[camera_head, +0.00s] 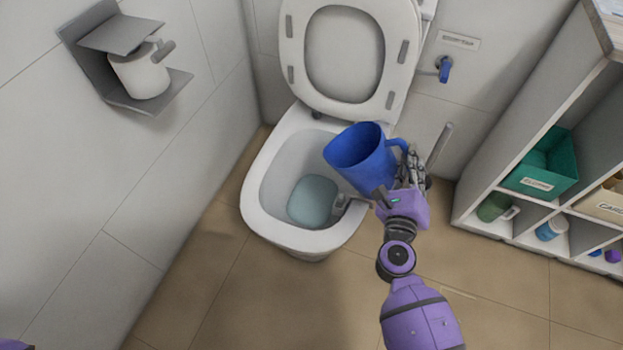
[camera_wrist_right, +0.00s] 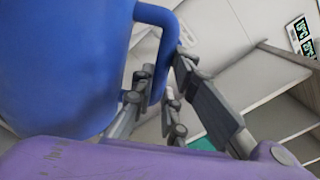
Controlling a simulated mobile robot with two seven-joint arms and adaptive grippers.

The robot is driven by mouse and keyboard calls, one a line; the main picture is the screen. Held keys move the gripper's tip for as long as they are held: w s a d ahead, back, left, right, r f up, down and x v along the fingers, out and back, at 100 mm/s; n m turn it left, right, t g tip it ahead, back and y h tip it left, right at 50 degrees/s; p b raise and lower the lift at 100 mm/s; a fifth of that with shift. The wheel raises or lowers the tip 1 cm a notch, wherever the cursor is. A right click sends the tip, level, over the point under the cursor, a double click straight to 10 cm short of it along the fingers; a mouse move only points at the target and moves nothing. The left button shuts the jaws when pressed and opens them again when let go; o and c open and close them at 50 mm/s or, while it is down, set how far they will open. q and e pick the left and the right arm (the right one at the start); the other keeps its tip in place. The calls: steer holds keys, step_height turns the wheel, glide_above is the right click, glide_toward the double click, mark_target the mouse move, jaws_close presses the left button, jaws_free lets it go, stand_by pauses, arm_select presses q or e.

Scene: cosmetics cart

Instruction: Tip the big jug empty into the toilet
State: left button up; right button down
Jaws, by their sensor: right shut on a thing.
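The big blue jug (camera_head: 358,158) is held over the right rim of the toilet bowl (camera_head: 257,198), tilted with its open mouth toward the left. Its inside looks empty from here, though the bottom is not fully visible. My right gripper (camera_head: 403,170) is shut on the jug's handle at the jug's right side. In the right wrist view the jug (camera_wrist_right: 60,60) fills the left, with its handle between the fingers (camera_wrist_right: 160,95). The toilet lid (camera_head: 345,55) is raised. Pale bluish water (camera_head: 312,198) shows in the bowl. My left gripper is out of view.
A white shelf unit (camera_head: 470,205) with a green box (camera_head: 545,165) and mugs stands at the right. A toilet brush handle (camera_head: 440,143) rises behind my gripper. A paper holder (camera_head: 125,35) is on the left wall. The floor (camera_head: 240,300) in front is clear.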

arm_select(q)
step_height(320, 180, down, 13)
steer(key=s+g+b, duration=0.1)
steer(key=b, duration=1)
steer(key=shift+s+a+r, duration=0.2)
arm_select(e)
steer(key=s+d+f+m, duration=0.1)
steer(key=d+f+m, duration=0.4)
steer(key=f, duration=0.5)
steer(key=shift+m, duration=1.1)
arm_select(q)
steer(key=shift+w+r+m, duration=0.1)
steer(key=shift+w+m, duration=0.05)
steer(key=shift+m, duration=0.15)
arm_select(e)
steer(key=shift+r, duration=0.1)
